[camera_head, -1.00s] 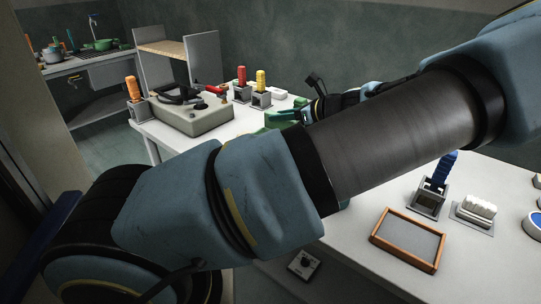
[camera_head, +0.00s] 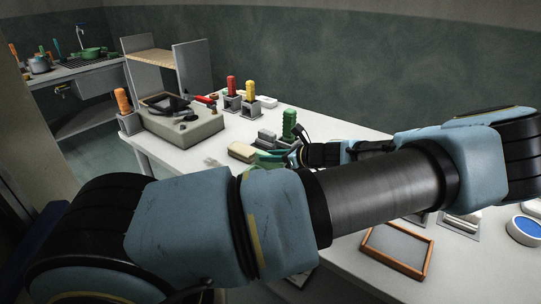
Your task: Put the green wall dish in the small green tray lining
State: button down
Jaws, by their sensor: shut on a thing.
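My gripper (camera_head: 288,154) is beyond my forearm, over the middle of the white table, and looks small and partly covered. It is shut on a green piece (camera_head: 268,160), which I take to be the green wall dish. Only part of this piece shows above my arm, so its full shape is hidden. I cannot make out the small green tray lining as a separate thing; my arm covers much of the table. I cannot tell whether the held piece touches the table.
A green-handled tool (camera_head: 289,124) stands just behind my gripper, with a beige block (camera_head: 242,152) to the left. Red (camera_head: 231,86) and yellow (camera_head: 250,91) handles stand farther back. A grey machine (camera_head: 190,135) is left. A wood-framed tray (camera_head: 428,262) and blue round dish (camera_head: 524,230) are right.

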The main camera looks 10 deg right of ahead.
jog(key=c, duration=0.6)
grip_release()
jog(key=shift+c, duration=0.2)
jog(key=shift+d, duration=0.1)
jog(key=b+v, duration=0.3)
jog(key=v, duration=0.9)
jog(key=shift+b, duration=0.35)
